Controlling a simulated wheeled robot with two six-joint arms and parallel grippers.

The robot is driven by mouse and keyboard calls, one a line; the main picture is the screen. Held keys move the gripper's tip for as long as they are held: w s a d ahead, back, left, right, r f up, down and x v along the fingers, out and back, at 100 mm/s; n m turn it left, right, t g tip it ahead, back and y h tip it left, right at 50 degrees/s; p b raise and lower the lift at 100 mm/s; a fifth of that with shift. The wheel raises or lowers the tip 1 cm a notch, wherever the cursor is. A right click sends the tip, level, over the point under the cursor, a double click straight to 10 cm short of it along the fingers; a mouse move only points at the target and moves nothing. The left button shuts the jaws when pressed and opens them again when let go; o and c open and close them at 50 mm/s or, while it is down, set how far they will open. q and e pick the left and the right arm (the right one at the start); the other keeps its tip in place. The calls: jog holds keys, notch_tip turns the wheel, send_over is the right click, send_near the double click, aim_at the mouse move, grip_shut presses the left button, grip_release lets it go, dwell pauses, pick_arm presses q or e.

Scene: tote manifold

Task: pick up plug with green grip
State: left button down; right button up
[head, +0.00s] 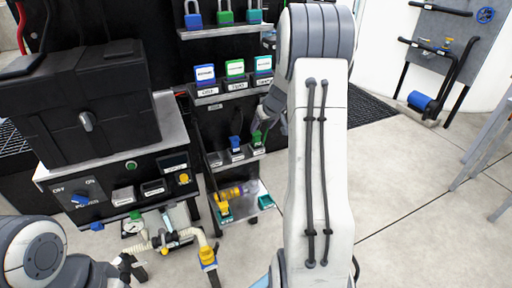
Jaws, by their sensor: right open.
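A plug with a green grip (257,137) stands in a small labelled holder on the middle shelf of the black rack. A plug with a blue grip (235,142) stands to its left in the same row. My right gripper (264,120) is open just above and slightly right of the green-gripped plug, very close to it. I cannot tell whether its fingers touch the plug. My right arm hides what lies right of the gripper. My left gripper (131,268) is low at the left, far from the plug; its jaw opening is unclear.
Padlocks (225,15) and coloured boxes (235,68) sit on shelves above. A lower tray (247,205) holds yellow and teal parts. A black case (80,100) rests on the control panel (80,193) at left. Hoses and a gauge (132,227) are below it.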

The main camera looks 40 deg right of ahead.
aim_at(257, 134)
jog(key=x, duration=0.9)
jog(key=shift+w, duration=0.15)
grip_shut()
